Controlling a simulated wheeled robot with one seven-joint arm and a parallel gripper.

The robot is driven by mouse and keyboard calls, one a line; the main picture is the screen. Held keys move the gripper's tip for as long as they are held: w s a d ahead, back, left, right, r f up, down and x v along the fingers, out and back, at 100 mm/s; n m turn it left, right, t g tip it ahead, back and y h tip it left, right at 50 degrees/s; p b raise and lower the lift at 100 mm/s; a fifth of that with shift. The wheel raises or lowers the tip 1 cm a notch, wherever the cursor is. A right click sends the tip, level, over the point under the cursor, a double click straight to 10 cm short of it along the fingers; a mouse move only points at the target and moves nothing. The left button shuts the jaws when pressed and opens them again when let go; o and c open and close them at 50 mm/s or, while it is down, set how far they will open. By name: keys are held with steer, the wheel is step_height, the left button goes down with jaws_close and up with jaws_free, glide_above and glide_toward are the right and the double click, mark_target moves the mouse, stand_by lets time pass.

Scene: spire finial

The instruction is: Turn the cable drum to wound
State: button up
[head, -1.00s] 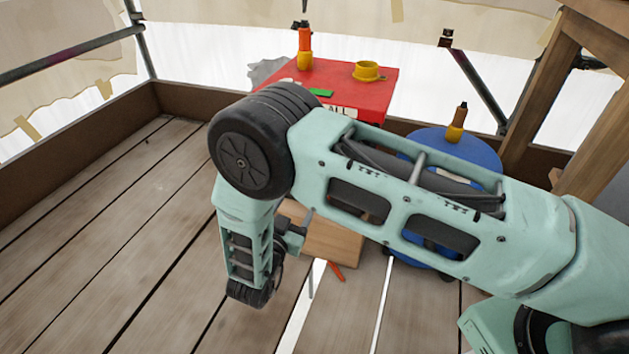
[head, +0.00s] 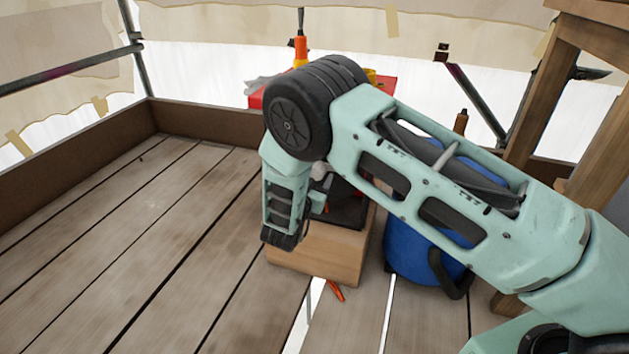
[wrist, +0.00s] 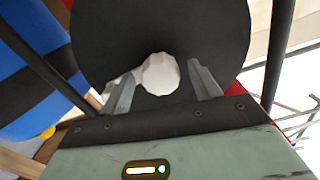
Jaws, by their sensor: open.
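The cable drum shows in the wrist view as a large black disc (wrist: 220,35) with a white faceted knob (wrist: 161,74) at its middle. In the head view its dark body (head: 348,208) sits on a wooden block (head: 325,255), partly hidden by my arm. My gripper (wrist: 163,80) is open, with one finger on each side of the knob. I cannot tell whether the fingers touch it. In the head view the fingers are mostly hidden beside the drum. No wound marking is readable.
A blue container (head: 408,245) with a dark strap stands right of the block. A red box (head: 256,101) behind is mostly hidden by my arm. An orange tool (head: 336,290) lies on the planks before the block. The plank floor (head: 130,250) at left is clear.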

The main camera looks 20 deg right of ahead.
steer(key=shift+w+d, duration=0.15)
steer(key=shift+w, duration=0.05)
jaws_close()
steer(key=shift+r+n+p, duration=0.15)
steer(key=shift+n+p, duration=0.15)
steer(key=shift+p, duration=0.1)
